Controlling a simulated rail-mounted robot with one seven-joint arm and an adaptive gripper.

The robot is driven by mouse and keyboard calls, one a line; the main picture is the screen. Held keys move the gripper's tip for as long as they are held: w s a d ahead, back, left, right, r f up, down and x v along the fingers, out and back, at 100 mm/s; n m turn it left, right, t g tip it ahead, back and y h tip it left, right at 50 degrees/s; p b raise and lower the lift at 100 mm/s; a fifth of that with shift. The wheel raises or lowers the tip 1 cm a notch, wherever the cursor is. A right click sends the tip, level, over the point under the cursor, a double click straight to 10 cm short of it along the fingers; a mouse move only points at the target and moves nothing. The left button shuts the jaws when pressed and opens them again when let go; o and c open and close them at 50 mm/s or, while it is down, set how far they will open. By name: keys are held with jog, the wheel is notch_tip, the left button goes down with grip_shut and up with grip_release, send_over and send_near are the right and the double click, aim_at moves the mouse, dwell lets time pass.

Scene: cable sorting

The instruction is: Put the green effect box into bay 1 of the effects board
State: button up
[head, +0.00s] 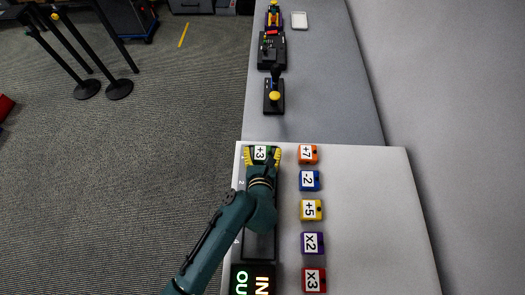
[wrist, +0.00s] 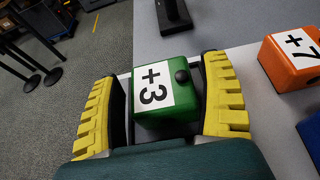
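The green box marked +3 (head: 260,153) is at the far end of the dark effects board (head: 259,246), where bay 1 appears to be. In the wrist view the green box (wrist: 165,92) lies flat, label up, between the yellow fingers. My gripper (head: 262,157) is around it, one finger on each side. In the wrist view my gripper (wrist: 165,100) shows a narrow gap at the box's left side and a very thin one at its right, so the fingers look open. The box's underside and its seat in the bay are hidden. My arm covers much of the board's middle.
A column of boxes stands right of the board: orange +7 (head: 307,154), blue -2 (head: 310,180), yellow +5 (head: 311,210), purple X2 (head: 312,243) and red X3 (head: 313,279). An IN/OUT display (head: 252,280) is at the near end. The white table (head: 375,220) is clear farther right.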

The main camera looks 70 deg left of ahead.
jog(key=shift+o, duration=0.4)
jog(key=shift+r, duration=0.1)
jog(key=shift+d+r, duration=0.2)
jog(key=shift+d, duration=0.05)
jog(key=p+v, duration=0.2)
jog(key=v, duration=0.9)
jog(key=shift+s+d, duration=0.2)
jog(key=shift+d, duration=0.05)
